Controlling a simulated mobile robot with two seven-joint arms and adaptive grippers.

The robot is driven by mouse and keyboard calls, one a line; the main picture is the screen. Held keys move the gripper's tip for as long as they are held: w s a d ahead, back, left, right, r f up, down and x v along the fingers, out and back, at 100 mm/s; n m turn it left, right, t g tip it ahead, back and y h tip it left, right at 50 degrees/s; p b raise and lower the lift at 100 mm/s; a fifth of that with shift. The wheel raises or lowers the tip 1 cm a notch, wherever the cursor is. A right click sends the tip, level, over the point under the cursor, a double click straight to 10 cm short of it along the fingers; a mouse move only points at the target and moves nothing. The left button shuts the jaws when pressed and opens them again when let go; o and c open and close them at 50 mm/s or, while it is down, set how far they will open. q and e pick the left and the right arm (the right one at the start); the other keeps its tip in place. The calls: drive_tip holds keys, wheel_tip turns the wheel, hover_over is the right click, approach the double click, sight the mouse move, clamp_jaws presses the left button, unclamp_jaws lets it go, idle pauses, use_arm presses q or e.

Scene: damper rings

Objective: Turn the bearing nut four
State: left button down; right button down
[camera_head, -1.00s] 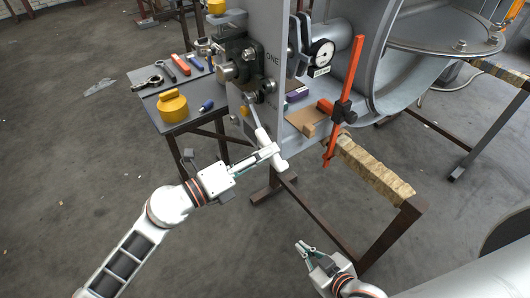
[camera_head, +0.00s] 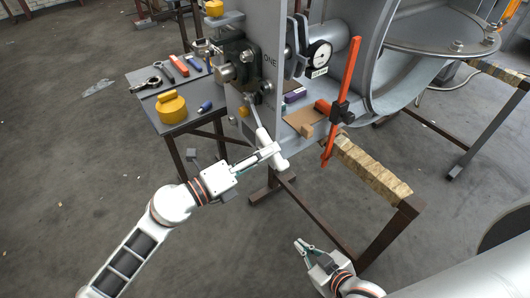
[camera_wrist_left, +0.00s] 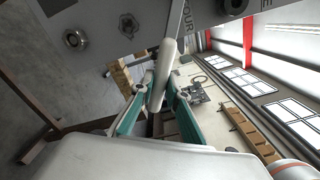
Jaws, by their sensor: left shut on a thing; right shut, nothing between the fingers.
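My left gripper (camera_head: 272,151) is shut on the pale handle (camera_head: 263,137) of a long tool, below the upright grey plate. In the left wrist view the white handle (camera_wrist_left: 163,72) stands between the fingertips (camera_wrist_left: 157,88), and its thinner grey shaft runs up across the plate beside the lettering FOUR. A hex nut (camera_wrist_left: 75,40) on a stud and a dark socket-like fitting (camera_wrist_left: 127,25) show on that plate. I cannot tell which nut the tool's far end meets; that end is out of view. My right gripper (camera_head: 304,247) is shut and empty, low in the head view.
A side table (camera_head: 150,101) holds a yellow weight (camera_head: 172,106) and several hand tools. A dial gauge (camera_head: 319,54) and an orange clamp (camera_head: 346,90) sit right of the plate (camera_head: 252,42). A padded trestle (camera_head: 372,170) stands near the right gripper.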

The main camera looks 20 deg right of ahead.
use_arm(q)
drive_tip(key=shift+w+d+r, duration=0.1)
drive_tip(key=shift+d, duration=0.25)
drive_tip(key=c, duration=1.9)
unclamp_jaws()
drive_tip(key=c, duration=0.4)
